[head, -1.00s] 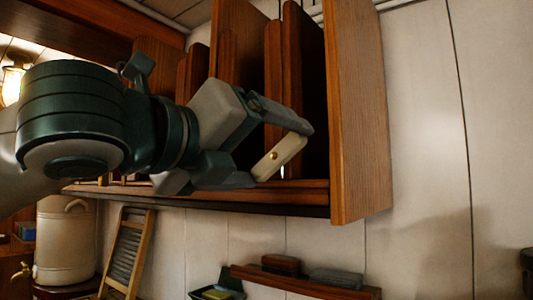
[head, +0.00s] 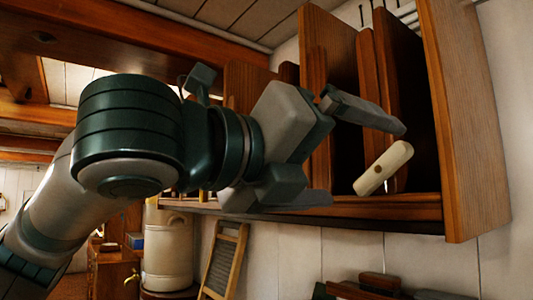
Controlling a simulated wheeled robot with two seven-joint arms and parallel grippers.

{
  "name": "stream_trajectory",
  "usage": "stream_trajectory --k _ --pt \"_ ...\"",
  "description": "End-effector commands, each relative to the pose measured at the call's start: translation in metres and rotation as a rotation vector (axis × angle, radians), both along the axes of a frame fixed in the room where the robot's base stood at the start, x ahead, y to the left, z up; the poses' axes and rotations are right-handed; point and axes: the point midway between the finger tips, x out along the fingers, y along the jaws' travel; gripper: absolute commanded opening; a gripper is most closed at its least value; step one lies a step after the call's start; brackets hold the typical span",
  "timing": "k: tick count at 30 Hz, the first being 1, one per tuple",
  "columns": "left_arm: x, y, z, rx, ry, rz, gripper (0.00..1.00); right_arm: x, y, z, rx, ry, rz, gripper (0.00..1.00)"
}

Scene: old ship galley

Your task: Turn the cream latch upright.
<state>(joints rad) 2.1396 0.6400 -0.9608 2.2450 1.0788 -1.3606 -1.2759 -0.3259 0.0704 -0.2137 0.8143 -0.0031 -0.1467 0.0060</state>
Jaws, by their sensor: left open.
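The cream latch (head: 383,168) is a short rounded bar at the front of the wooden rack (head: 470,130), just above its bottom rail. It leans, with its lower end to the left and its upper end to the right. My left gripper (head: 365,164) is open, just left of the latch. Its upper finger ends just above the latch's upper end, and its lower finger ends left of the lower end. A gap shows between the lower finger and the latch. I cannot tell whether the upper finger touches it. My right gripper is not in view.
Upright wooden boards (head: 402,90) stand in the rack behind the latch. The rack's thick right side panel is close to the latch.

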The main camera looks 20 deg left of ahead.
Motion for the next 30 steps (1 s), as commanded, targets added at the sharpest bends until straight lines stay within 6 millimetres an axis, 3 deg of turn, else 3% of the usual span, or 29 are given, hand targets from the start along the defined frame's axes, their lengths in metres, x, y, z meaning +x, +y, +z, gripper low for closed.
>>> stream_trajectory --k 15,21,30 --pt "-0.083 0.056 0.001 0.000 -0.003 0.000 0.97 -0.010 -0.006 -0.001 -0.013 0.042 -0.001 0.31" --pt "-0.098 0.065 0.000 0.000 0.000 0.000 0.97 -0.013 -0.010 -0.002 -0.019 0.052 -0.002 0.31" --pt "-0.101 0.067 -0.001 0.000 0.001 -0.001 0.97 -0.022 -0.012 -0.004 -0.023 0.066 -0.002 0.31"
